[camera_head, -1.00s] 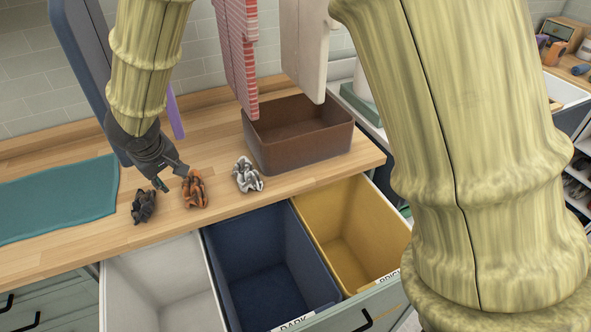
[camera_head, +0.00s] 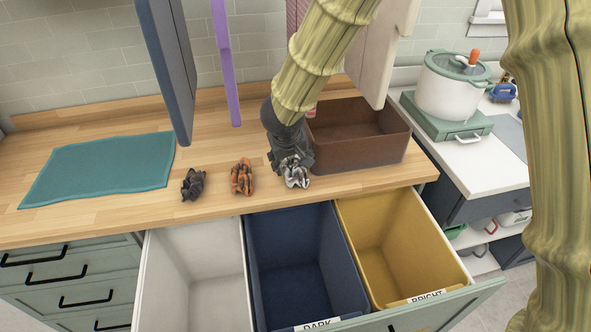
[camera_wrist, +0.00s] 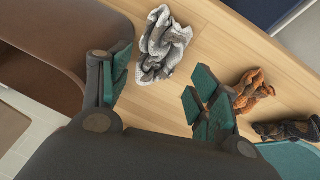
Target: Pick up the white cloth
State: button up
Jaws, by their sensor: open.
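The white cloth (camera_head: 296,171) is a crumpled grey-and-white bundle on the wooden counter, in front of the brown bin. In the wrist view the white cloth (camera_wrist: 163,46) lies ahead of the gap between my fingers, apart from them. My gripper (camera_head: 290,160) is just behind and above the cloth in the head view and partly overlaps it. In the wrist view my gripper (camera_wrist: 160,95) is open and empty, with teal finger pads spread on both sides.
An orange cloth (camera_head: 242,177) and a dark cloth (camera_head: 193,184) lie to the left. A brown bin (camera_head: 365,160) stands close to my gripper. Below are white (camera_head: 160,270), blue (camera_head: 255,290) and yellow (camera_head: 372,275) drawer bins. A teal towel (camera_head: 100,170) lies at left.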

aim_at(292, 166)
jog(key=shift+p+x, duration=0.85)
jog(key=shift+x, duration=0.8)
jog(key=shift+p+x, duration=0.3)
jog(key=shift+x, duration=1.05)
jog(key=shift+w+a+r, duration=0.1)
jog(key=shift+w, duration=0.05)
jog(key=c, duration=0.7)
